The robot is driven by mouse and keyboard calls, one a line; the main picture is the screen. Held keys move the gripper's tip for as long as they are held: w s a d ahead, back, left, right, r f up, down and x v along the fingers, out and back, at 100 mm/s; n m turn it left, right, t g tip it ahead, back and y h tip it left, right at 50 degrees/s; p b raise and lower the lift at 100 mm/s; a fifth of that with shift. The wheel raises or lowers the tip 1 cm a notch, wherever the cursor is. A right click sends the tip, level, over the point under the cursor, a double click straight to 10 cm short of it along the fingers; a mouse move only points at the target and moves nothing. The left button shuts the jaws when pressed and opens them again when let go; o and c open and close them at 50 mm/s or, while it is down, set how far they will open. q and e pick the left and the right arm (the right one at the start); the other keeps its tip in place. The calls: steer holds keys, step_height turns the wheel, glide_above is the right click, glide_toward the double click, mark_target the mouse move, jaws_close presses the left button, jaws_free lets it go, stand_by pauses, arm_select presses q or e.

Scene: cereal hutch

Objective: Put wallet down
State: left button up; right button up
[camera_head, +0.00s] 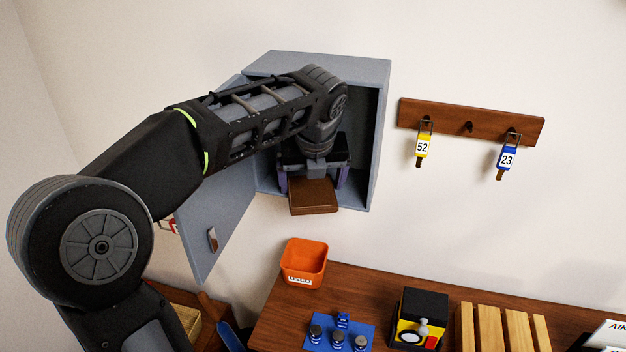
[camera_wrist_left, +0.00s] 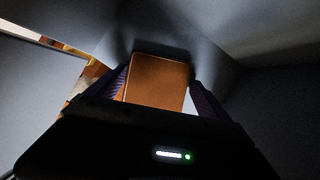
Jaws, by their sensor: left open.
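The brown wallet (camera_head: 313,196) is at the front of the open grey wall cabinet (camera_head: 372,150). It also shows in the left wrist view (camera_wrist_left: 158,82), lying between the two purple-grey fingers. My left gripper (camera_head: 312,182) reaches into the cabinet, with one finger on each side of the wallet. The gripper is open; a gap shows beside the wallet at the right finger in the wrist view. What bears the wallet from below is hard to tell. My right gripper is not in view.
The cabinet door (camera_head: 215,225) hangs open to the left. A dark rack (camera_head: 470,122) on the wall holds a yellow tag 52 (camera_head: 421,147) and a blue tag 23 (camera_head: 506,157). Below, an orange bin (camera_head: 304,262), a blue mat (camera_head: 325,340) and a wooden slatted rack (camera_head: 500,328) occupy the table.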

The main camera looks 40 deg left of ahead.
arm_select(q)
steer(key=shift+s+f, duration=0.3)
steer(key=shift+f, duration=0.45)
steer(key=shift+a+r+p, duration=0.15)
steer(key=shift+r+p, duration=0.15)
steer(key=shift+r, duration=0.15)
steer(key=shift+w+r, duration=0.1)
steer(key=shift+r, duration=0.1)
steer(key=s+d+r+b, duration=0.1)
steer(key=s+d+b, duration=0.2)
steer(key=s+d, duration=0.5)
steer(key=shift+s+d+r, duration=0.15)
steer(key=shift+s+r, duration=0.15)
steer(key=shift+s, duration=0.25)
